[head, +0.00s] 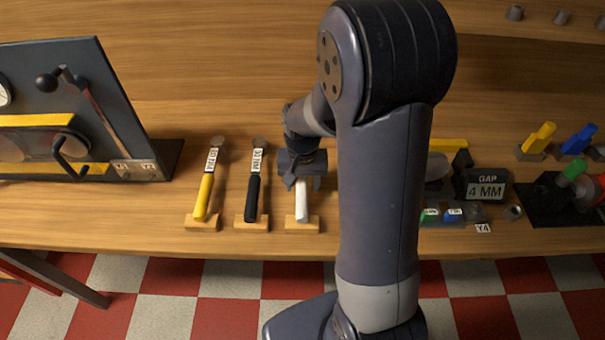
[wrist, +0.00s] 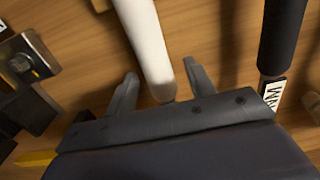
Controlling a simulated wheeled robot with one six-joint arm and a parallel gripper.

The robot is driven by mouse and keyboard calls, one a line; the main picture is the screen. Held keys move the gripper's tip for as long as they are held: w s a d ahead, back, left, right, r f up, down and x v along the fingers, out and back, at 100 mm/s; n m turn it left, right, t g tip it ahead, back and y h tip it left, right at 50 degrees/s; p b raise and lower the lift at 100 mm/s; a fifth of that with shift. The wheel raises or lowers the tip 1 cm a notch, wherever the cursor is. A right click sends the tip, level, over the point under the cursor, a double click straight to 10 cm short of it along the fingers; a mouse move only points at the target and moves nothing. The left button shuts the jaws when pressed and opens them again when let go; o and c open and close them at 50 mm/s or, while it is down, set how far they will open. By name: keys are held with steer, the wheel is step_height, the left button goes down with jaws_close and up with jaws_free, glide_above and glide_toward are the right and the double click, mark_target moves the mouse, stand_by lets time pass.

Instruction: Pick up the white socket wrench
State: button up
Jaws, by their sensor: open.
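The white socket wrench (head: 302,200) rests on a small wooden block (head: 303,224) near the front of the bench. Its far part is hidden under my gripper in the head view. In the wrist view its white handle (wrist: 147,45) runs down between my fingers. My gripper (head: 302,184) is over the wrench, and its open fingers (wrist: 163,82) stand one on each side of the handle. I see a gap on both sides, so the fingers do not grip it. The wrench is still on its block.
A black-handled wrench (head: 252,198) lies just left, also in the wrist view (wrist: 283,35); a yellow-handled one (head: 204,197) lies beyond it. A grey panel (head: 85,90) stands at the left.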

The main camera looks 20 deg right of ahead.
steer(key=shift+f, duration=0.7)
steer(key=shift+c, duration=0.3)
jaws_close()
